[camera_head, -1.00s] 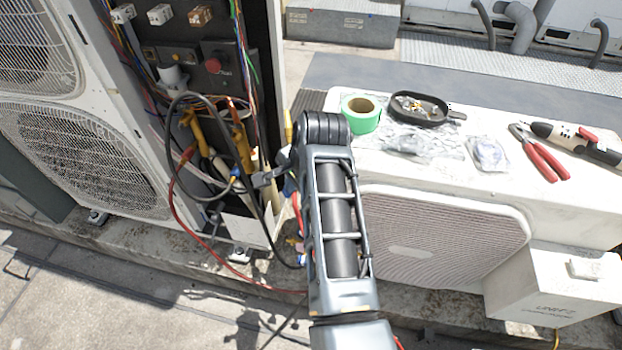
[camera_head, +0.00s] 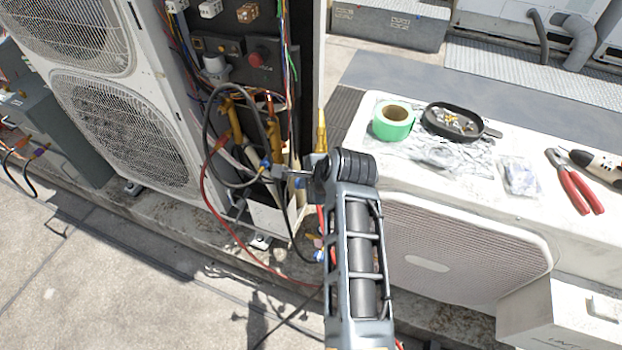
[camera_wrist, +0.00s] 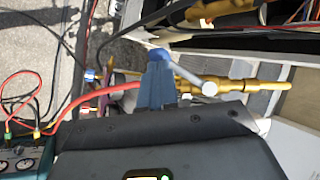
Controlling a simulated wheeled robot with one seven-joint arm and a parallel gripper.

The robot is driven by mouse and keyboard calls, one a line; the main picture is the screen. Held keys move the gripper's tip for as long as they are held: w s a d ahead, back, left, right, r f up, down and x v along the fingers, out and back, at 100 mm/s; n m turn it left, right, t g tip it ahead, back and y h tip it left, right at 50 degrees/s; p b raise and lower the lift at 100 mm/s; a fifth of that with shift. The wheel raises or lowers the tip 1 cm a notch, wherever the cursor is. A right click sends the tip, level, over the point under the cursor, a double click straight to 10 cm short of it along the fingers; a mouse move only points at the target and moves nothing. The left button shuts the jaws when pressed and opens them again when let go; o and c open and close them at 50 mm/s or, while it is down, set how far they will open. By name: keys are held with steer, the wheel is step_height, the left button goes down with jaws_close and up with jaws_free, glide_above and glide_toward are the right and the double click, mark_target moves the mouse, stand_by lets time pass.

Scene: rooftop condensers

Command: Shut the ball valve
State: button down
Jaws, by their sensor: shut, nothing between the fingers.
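The ball valve (camera_wrist: 240,84) is a brass fitting lying across the wrist view. A silver lever (camera_wrist: 189,73) runs from a round grey end in front of the brass up to a blue tip (camera_wrist: 158,52). My gripper (camera_wrist: 160,68) is shut and empty, its fingers overlapping the lever near the blue tip. I cannot tell whether they touch. In the head view, my gripper (camera_head: 278,173) points left beside the open unit, and an upright brass pipe (camera_head: 321,130) shows behind my arm. My arm hides most of the valve there.
A black cable (camera_head: 211,120) and a red hose (camera_head: 203,185) loop close to my gripper. The open condenser cabinet (camera_head: 235,85) stands left. On the white unit (camera_head: 450,180) at right lie green tape (camera_head: 393,121), a black tray (camera_head: 455,122) and red pliers (camera_head: 575,185).

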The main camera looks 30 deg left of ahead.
mark_target(296, 183)
steer(key=shift+s+a+m+t+y+p, duration=0.15)
steer(key=shift+a+m+t+y+p, duration=0.45)
steer(key=shift+m, duration=0.5)
steer(key=shift+a+r+m+t+p, duration=0.1)
steer(key=shift+a+m+t+p, duration=0.45)
steer(key=shift+m, duration=0.75)
steer(key=shift+a+r+m+t+y, duration=0.1)
steer(key=shift+a+m+t+y, duration=0.3)
steer(key=shift+m, duration=0.2)
steer(key=shift+w+a+r+m+t+p, duration=0.1)
steer(key=shift+w+a+m+t+p, duration=0.1)
steer(key=shift+m+t+p, duration=0.3)
steer(key=shift+w+a+r, duration=0.1)
steer(key=shift+a, duration=0.25)
stand_by(0.6)
